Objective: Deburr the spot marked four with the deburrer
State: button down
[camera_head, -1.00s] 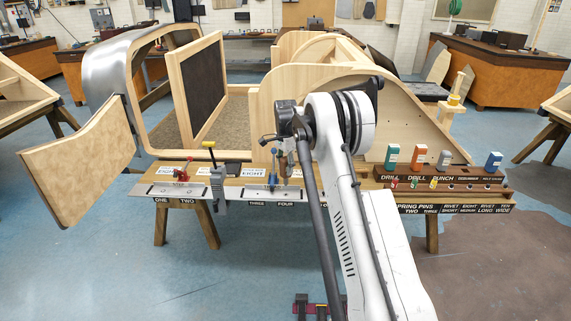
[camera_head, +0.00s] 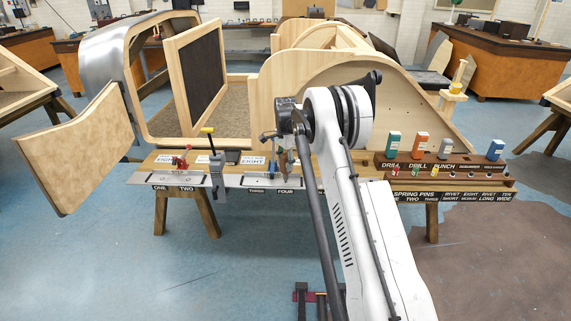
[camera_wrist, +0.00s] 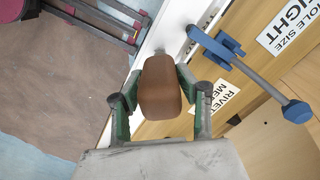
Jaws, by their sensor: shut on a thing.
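My gripper is shut on a brown, rounded handle, apparently the deburrer's (camera_wrist: 160,90); its fingers (camera_wrist: 160,103) close on both sides of it in the wrist view. In the head view my gripper (camera_head: 289,158) hangs over the bench, just above the metal strip (camera_head: 232,181) near the label FOUR (camera_head: 286,191). Whether the tool touches the strip cannot be told. The marked spot itself is too small to make out.
A blue clamp (camera_wrist: 240,65) stands beside the held handle in the wrist view. A grey clamp with a yellow handle (camera_head: 215,170) and a red clamp (camera_head: 181,160) stand left along the strip. A tool rack (camera_head: 445,172) holds several tools at right. Wooden bodyframes rise behind.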

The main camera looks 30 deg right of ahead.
jog(key=shift+f+b, duration=0.35)
jog(key=shift+f, duration=0.05)
dwell(0.6)
jog(key=shift+n, duration=0.3)
jog(key=n+b, duration=0.2)
jog(key=n, duration=0.3)
jog(key=shift+n, duration=0.4)
jog(key=m+b, duration=0.1)
jog(key=m, duration=0.3)
jog(key=shift+f+m, duration=0.1)
jog(key=shift+m, duration=0.3)
jog(key=m+b, duration=0.1)
jog(key=m, duration=0.4)
jog(key=shift+r, duration=0.25)
jog(key=shift+r, duration=0.35)
